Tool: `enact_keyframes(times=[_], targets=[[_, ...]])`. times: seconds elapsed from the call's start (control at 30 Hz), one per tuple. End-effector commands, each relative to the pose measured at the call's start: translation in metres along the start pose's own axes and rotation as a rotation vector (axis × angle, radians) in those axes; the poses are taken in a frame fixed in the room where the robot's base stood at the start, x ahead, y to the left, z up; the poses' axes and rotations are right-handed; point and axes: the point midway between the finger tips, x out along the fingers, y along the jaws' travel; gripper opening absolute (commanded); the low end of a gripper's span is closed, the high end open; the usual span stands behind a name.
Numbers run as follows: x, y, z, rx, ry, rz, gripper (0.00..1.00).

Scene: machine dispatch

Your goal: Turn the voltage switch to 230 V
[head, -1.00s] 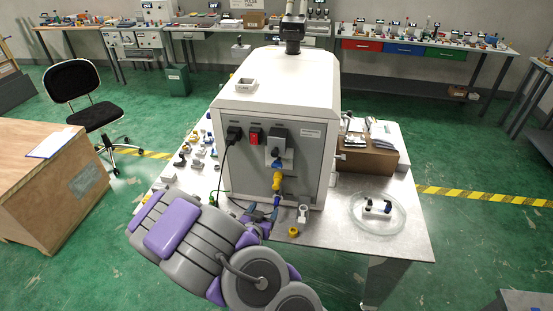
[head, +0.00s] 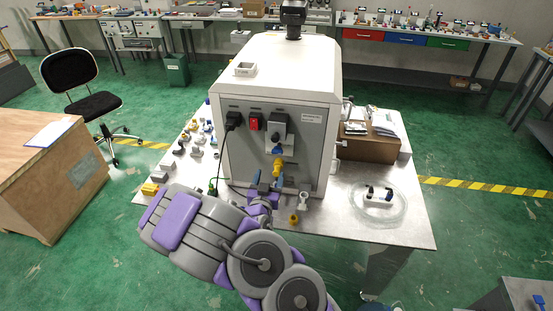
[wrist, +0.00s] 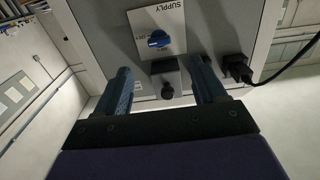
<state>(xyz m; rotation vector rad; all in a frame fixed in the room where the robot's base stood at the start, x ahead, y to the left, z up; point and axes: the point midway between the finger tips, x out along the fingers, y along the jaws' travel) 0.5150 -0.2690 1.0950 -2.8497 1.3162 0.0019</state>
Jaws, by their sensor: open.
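The machine's grey front panel (head: 305,150) faces me. A blue knob (head: 277,150) sits on a white plate below a dark box (head: 280,124). In the wrist view, which shows the panel upside down, the blue knob (wrist: 158,39) is on a white plate marked SUPPLY (wrist: 160,18). My gripper (head: 267,184) is open and empty, low in front of the panel, below the knob. In the wrist view my gripper (wrist: 160,68) has its fingers apart, with the dark box (wrist: 170,78) showing between them. Neither finger visibly grips the knob.
A black plug (head: 232,120) with a cable and a red switch (head: 254,122) are left of the box. A yellow fitting (head: 277,167) is below the knob. Small parts lie on the table left; a cardboard box (head: 365,148) and a clear round dish (head: 378,213) are right.

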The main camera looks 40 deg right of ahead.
Motion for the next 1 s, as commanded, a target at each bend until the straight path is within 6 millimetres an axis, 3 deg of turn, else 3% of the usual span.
enact_keyframes(times=[0.27, 1.0], targets=[[0.018, 0.002, 0.002, -0.001, 0.005, 0.002, 0.7], [0.106, 0.002, -0.002, -0.001, 0.002, 0.0, 0.7]])
